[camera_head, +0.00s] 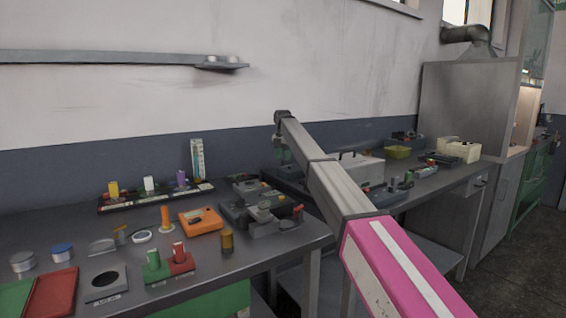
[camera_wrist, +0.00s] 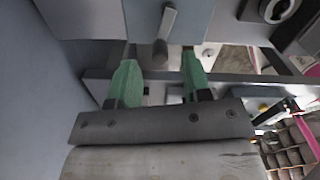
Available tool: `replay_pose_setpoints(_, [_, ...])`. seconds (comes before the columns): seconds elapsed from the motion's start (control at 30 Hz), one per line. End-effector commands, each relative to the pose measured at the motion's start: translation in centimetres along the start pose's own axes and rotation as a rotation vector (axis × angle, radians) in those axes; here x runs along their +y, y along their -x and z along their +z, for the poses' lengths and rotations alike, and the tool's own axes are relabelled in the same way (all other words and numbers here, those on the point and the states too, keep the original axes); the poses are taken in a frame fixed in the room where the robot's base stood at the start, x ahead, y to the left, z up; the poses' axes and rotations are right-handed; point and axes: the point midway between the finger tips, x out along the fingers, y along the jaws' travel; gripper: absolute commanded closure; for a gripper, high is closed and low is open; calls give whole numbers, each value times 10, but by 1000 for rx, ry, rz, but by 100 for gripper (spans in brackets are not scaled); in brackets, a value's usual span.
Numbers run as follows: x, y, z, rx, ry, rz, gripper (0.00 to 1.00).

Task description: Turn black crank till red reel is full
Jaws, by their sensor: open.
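My gripper (camera_head: 283,155) hangs at the far end of my arm in the head view, above the back of the workbench near the corner between the two tables. In the wrist view my gripper (camera_wrist: 156,70) has its two green fingers wide apart, with nothing held between them. A grey upright handle-like bar (camera_wrist: 168,28) shows just beyond the fingertips; I cannot tell whether it belongs to the crank. A round dark knob (camera_wrist: 277,9) sits at the upper right of that view. I cannot pick out the black crank or the red reel with certainty.
Grey devices (camera_head: 262,218) stand on the near bench below my arm, beside an orange box (camera_head: 201,221). Green (camera_head: 154,263) and red (camera_head: 180,260) blocks stand at the front. A rack with coloured pegs (camera_head: 150,196) lies behind.

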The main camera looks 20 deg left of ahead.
Motion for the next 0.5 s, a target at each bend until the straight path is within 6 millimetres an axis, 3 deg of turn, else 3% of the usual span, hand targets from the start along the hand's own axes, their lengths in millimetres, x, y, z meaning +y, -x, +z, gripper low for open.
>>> replay_pose_setpoints(0.2, [0,-25,0,0,0,-1,56])
replay_pose_setpoints(0.5, [0,-28,0,0,0,0,59])
